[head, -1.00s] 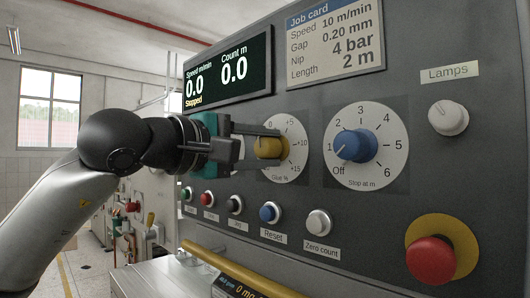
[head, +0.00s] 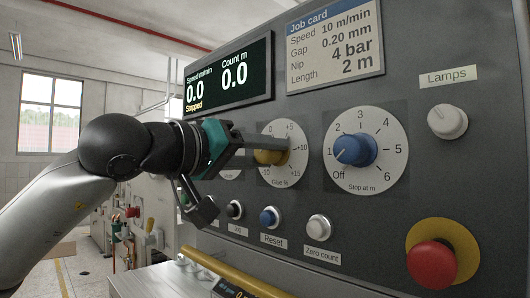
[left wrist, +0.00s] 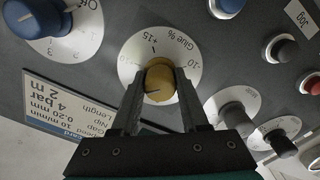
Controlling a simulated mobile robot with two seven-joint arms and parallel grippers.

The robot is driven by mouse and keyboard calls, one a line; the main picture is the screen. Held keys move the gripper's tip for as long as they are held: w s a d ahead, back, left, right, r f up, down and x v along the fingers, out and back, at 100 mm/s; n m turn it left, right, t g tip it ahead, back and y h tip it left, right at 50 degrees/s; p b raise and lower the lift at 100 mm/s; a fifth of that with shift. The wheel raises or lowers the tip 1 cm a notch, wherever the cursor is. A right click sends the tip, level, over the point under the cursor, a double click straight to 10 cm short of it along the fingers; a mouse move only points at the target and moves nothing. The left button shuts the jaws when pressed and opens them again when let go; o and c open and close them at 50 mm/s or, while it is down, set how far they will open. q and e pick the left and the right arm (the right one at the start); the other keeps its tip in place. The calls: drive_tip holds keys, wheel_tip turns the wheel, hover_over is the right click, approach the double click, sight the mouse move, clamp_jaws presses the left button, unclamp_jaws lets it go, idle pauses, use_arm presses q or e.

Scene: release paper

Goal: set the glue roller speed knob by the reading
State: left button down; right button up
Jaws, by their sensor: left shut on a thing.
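The yellow glue knob (head: 268,157) sits on a round white dial (head: 297,171) marked "Glue %" on the grey panel. My left gripper (head: 279,144) is shut on this knob, with one finger on each side of it. In the left wrist view the yellow knob (left wrist: 160,76) sits between the two fingertips (left wrist: 160,98); its dark mark is too small to read surely against the scale. The display (head: 229,78) reads speed 0.0 m/min, count 0.0 m and "Stopped". The job card (head: 335,45) reads speed 10 m/min, gap 0.20 mm, nip 4 bar, length 2 m.
To the right are the blue "Stop at m" knob (head: 356,149), the white lamps knob (head: 448,121) and the red stop button (head: 432,266). Below are the blue reset button (head: 270,217) and white zero-count button (head: 319,228). A yellow rail (head: 235,272) runs below the panel.

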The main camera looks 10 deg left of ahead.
use_arm(q)
drive_tip(key=m, duration=0.3)
drive_tip(key=shift+m, duration=0.3)
drive_tip(key=shift+m+p, duration=0.4)
drive_tip(key=shift+m, duration=1.4)
drive_tip(key=shift+c, duration=2.1)
unclamp_jaws()
drive_tip(key=b+v, duration=0.2)
drive_tip(key=v, duration=1.3)
drive_tip(key=shift+b, duration=0.4)
drive_tip(key=shift+s+a, duration=0.1)
